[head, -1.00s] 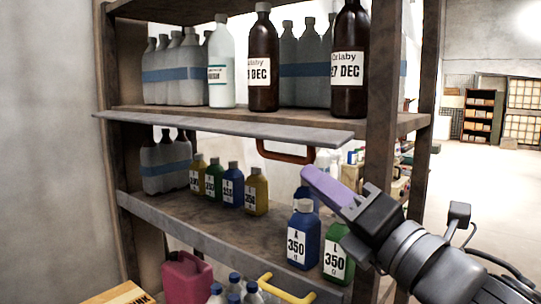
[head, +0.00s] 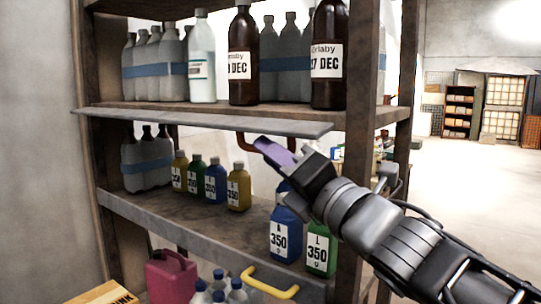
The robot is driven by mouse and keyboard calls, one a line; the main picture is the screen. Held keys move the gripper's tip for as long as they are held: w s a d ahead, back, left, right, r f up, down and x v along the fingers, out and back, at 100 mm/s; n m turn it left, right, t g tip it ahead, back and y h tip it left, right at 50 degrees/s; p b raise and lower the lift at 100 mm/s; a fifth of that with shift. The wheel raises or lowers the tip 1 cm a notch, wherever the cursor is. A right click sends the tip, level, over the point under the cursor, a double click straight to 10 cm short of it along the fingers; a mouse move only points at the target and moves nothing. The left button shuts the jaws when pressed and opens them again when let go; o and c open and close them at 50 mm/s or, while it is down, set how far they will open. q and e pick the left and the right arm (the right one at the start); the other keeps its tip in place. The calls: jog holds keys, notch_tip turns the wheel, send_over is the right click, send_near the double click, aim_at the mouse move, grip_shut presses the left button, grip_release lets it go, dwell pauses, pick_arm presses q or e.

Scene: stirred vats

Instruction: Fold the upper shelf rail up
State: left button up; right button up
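The upper shelf rail (head: 215,123) is a long grey board along the front edge of the upper shelf. It sticks out nearly flat towards me, below the bottles' bases. A red-brown handle (head: 241,143) hangs beneath it, partly hidden by my gripper. My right gripper (head: 275,151), with purple fingers, comes in from the lower right and overlaps the handle's right part, just under the rail. I cannot tell whether it touches the handle, or whether its fingers are apart. My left gripper is out of view.
Brown bottles (head: 243,60) and clear bottles stand on the upper shelf above the rail. The lower shelf holds small coloured jugs, with a blue jug (head: 286,235) close below my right arm. A lower rail (head: 160,220) has a yellow handle (head: 268,284). Open floor lies right.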

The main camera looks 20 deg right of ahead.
jog(key=shift+w+a+r, duration=0.1)
jog(key=shift+w, duration=0.25)
jog(key=shift+c, duration=0.4)
grip_shut()
